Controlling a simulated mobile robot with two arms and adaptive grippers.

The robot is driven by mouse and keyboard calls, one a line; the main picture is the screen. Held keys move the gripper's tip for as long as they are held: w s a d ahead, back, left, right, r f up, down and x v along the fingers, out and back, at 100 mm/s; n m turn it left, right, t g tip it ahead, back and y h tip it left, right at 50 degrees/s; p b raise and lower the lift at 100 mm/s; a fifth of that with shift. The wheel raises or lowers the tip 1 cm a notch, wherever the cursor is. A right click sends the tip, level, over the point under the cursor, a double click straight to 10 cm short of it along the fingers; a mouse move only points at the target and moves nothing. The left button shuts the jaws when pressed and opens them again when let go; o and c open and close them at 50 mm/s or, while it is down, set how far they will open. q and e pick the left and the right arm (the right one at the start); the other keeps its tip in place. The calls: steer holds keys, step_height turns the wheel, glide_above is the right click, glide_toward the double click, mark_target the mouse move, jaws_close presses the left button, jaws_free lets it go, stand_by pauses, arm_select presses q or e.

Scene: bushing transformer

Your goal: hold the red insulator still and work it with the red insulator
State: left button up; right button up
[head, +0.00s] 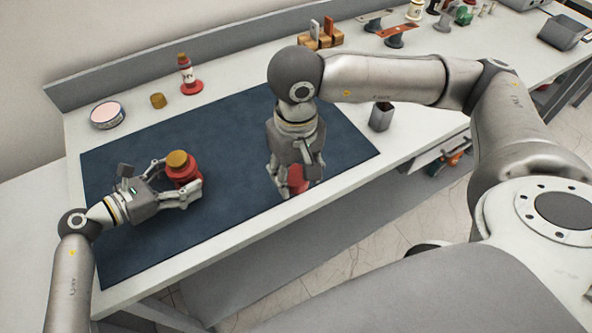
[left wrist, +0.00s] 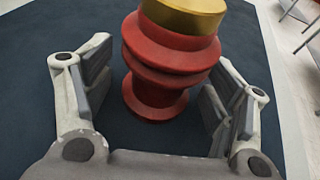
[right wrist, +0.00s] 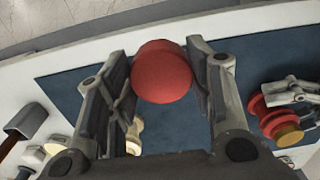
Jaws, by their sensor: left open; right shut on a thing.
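A red ribbed insulator with a brass-coloured top (head: 182,168) stands upright on the dark blue mat. My left gripper (head: 180,181) is open around it; in the left wrist view the red insulator (left wrist: 165,65) stands between the two fingers, with a gap on each side. A second red insulator (head: 296,178) is in my right gripper (head: 290,185), over the front part of the mat. In the right wrist view its round red end (right wrist: 162,72) sits between the fingers of my shut right gripper. Most of its body is hidden by the gripper in the head view.
A red-based bottle (head: 187,75), a brass-coloured cap (head: 158,100) and a round tin (head: 107,115) stand at the back left. A dark grey block (head: 381,116) stands right of the mat (head: 232,125). Wooden holders (head: 322,38) stand behind. The mat between the grippers is clear.

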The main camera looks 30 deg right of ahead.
arm_select(q)
steer(key=shift+d, duration=0.15)
arm_select(e)
steer(key=shift+d, duration=0.1)
arm_select(q)
steer(key=c, duration=0.7)
arm_select(e)
steer(key=w+a+r, duration=0.2)
steer(key=w+a, duration=0.7)
steer(key=w, duration=0.2)
step_height(320, 180, up, 4)
glide_above(177, 158)
steer(key=shift+s+f, duration=0.1)
steer(key=shift+f, duration=3.3)
